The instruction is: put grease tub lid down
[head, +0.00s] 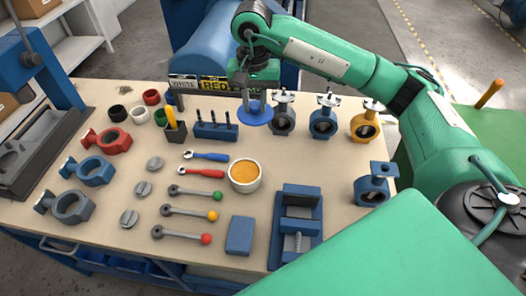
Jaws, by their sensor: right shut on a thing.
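The blue round grease tub lid (256,115) hangs below my right gripper (247,96), near the back of the bench in the head view. The right gripper is shut on it, pointing down; its fingertips are small and partly hard to make out. Whether the lid touches the bench top cannot be told. The white grease tub (244,187) stands open nearer the front, with orange-yellow grease in it. The lid is behind the tub and apart from it. My left gripper is not in view.
Beside the lid are a blue rack (215,132) on the left and a grey valve (283,119) on the right. More valves (323,123) stand further right. A blue vise (297,215) is at the front. Bare bench top (315,165) lies right of the tub.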

